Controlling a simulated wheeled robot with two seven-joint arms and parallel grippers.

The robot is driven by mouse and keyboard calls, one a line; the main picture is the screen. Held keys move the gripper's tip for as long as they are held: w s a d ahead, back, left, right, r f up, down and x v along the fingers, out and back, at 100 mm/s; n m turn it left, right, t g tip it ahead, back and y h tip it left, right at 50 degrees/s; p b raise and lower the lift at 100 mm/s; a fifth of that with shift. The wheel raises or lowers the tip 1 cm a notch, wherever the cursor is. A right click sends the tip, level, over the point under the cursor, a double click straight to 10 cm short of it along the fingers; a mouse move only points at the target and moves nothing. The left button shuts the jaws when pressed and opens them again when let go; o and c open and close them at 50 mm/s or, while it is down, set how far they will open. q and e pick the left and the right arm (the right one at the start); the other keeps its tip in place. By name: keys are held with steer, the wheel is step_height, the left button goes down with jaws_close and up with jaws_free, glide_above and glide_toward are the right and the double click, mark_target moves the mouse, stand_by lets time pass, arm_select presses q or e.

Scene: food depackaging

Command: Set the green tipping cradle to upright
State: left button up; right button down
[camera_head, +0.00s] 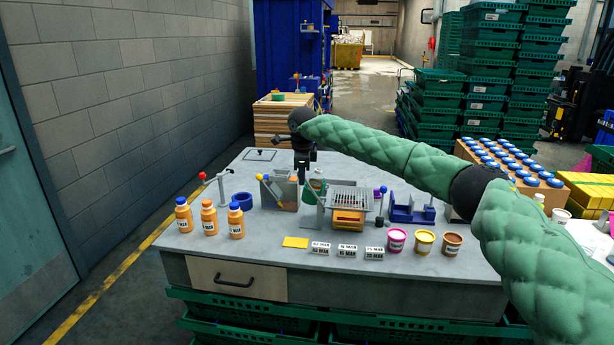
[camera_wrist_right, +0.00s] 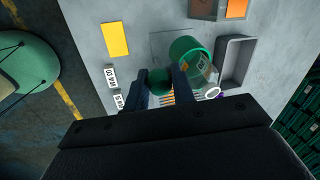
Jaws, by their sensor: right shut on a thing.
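The green tipping cradle (camera_head: 317,187) stands near the middle of the grey table, left of a wire rack. In the right wrist view it shows as a round green cup (camera_wrist_right: 188,50), seeming to lean, with a clear piece and a white ring (camera_wrist_right: 212,92) at its side. I cannot tell its exact tilt. My right gripper (camera_head: 303,170) points down at the cradle. In the wrist view its fingers (camera_wrist_right: 160,84) are shut on a round green knob (camera_wrist_right: 160,80) beside the cup. My left gripper is not in view.
A wire rack (camera_head: 350,196) over an orange box stands just right of the cradle. A grey bin (camera_head: 283,190) is at its left. Several orange bottles (camera_head: 209,218), white label blocks (camera_head: 347,251) and cups (camera_head: 424,241) line the front.

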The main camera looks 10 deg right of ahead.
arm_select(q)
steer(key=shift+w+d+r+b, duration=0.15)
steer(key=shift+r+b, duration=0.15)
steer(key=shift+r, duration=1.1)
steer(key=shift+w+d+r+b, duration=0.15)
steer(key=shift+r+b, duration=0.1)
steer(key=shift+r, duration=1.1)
arm_select(e)
steer(key=shift+w+a+f+g+h, duration=0.15)
steer(key=shift+a+f+h, duration=0.3)
steer(key=shift+a+h, duration=0.15)
steer(key=shift+w+a+f+g+h, duration=0.15)
steer(key=shift+a+f+h, duration=0.3)
steer(key=shift+h, duration=0.15)
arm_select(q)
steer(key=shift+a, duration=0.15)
arm_select(e)
steer(key=c, duration=1.2)
jaws_free()
steer(key=shift+a+f, duration=0.15)
steer(key=shift+c, duration=0.2)
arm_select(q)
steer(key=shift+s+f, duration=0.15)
arm_select(e)
steer(key=shift+w, duration=0.1)
steer(key=shift+r, duration=0.2)
